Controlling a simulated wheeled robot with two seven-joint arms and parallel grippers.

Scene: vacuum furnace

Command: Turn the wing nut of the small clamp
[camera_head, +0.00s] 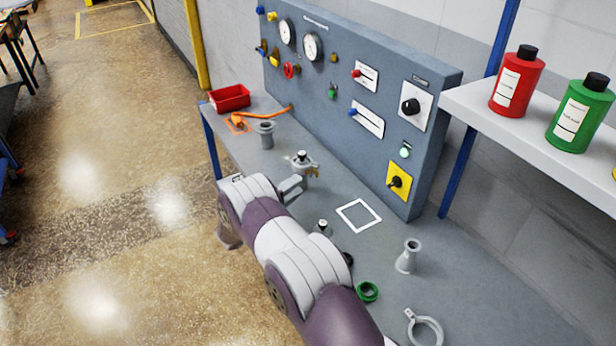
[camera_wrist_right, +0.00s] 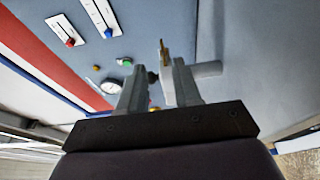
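The small clamp (camera_head: 303,164) sits upright on the grey bench, around a short metal fitting with a dark top. A small lug sticks out at its right side; the wing nut is too small to tell clearly in the head view. My right gripper (camera_head: 291,187) is just in front of the clamp. In the right wrist view its two fingers (camera_wrist_right: 160,88) stand apart. A thin brass-coloured piece (camera_wrist_right: 163,52), possibly the wing nut, and a pale grey cylinder (camera_wrist_right: 207,70) show near the fingertips. Contact cannot be told. My left gripper is not in view.
A grey panel (camera_head: 440,110) with gauges and knobs stands behind the bench. A flanged tube (camera_head: 266,134) and red bin (camera_head: 230,97) are at the far left. Another tube (camera_head: 408,257), a green ring (camera_head: 367,291) and larger clamp (camera_head: 426,329) lie to the right.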

